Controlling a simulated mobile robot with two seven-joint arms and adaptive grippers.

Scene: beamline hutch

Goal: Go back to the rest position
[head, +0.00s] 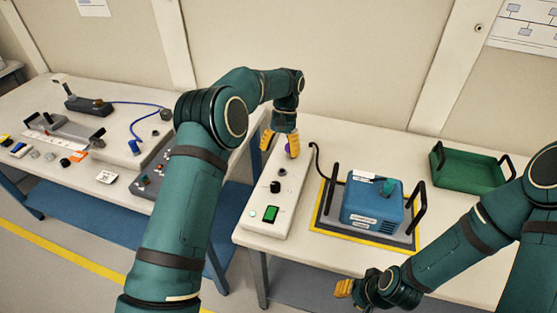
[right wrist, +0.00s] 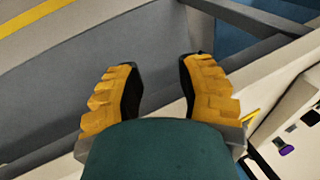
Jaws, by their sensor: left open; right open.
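My left gripper (head: 280,142) has yellow fingers and points down over the far end of a white control panel (head: 262,222) in the head view. Its fingers are apart, and a purple knob shows beside them; I cannot tell whether they touch it. My right gripper (head: 346,288) is low in front of the right table's front edge in the head view. In the right wrist view its two yellow fingers (right wrist: 158,90) are spread, with nothing between them.
A blue box (head: 372,203) sits on a handled grey plate on the right table, inside a yellow border. A green tray (head: 466,168) stands behind it. The left table (head: 50,98) holds tools and a grey control box. A gap separates the tables.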

